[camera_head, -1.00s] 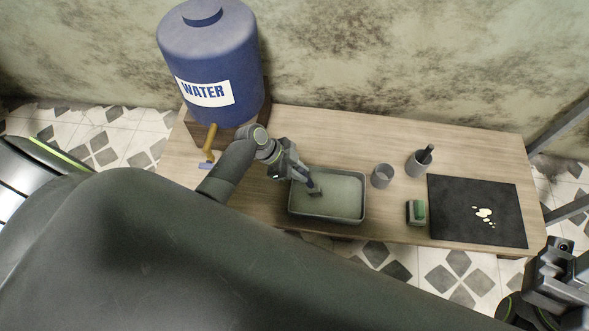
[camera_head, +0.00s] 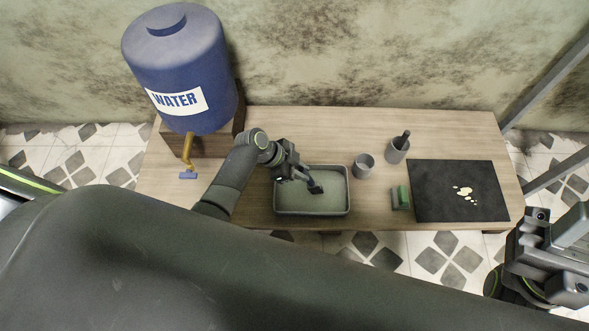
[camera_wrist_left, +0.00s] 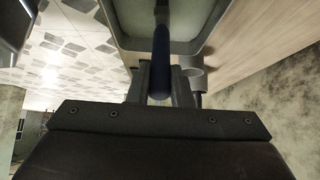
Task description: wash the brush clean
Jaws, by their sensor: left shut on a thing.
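My left gripper (camera_head: 297,177) is shut on the handle of a brush (camera_head: 315,187), whose dark head hangs over or in the grey tray (camera_head: 275,208). The tray holds pale greenish water; I cannot tell how deep the head is. In the left wrist view, the dark blue brush handle (camera_wrist_left: 161,60) stands between the gripper fingers, with the tray's edge (camera_wrist_left: 192,45) beyond. My right gripper (camera_head: 550,258) shows at the lower right, away from the table; its jaws are unclear.
A blue water tank (camera_head: 185,65) with a yellow tap (camera_head: 187,150) stands at the left on a wooden block. Right of the tray are an empty grey cup (camera_head: 363,166), a cup with a dark item (camera_head: 396,152), a green sponge (camera_head: 403,195) and a black mat (camera_head: 440,190) with pale spots.

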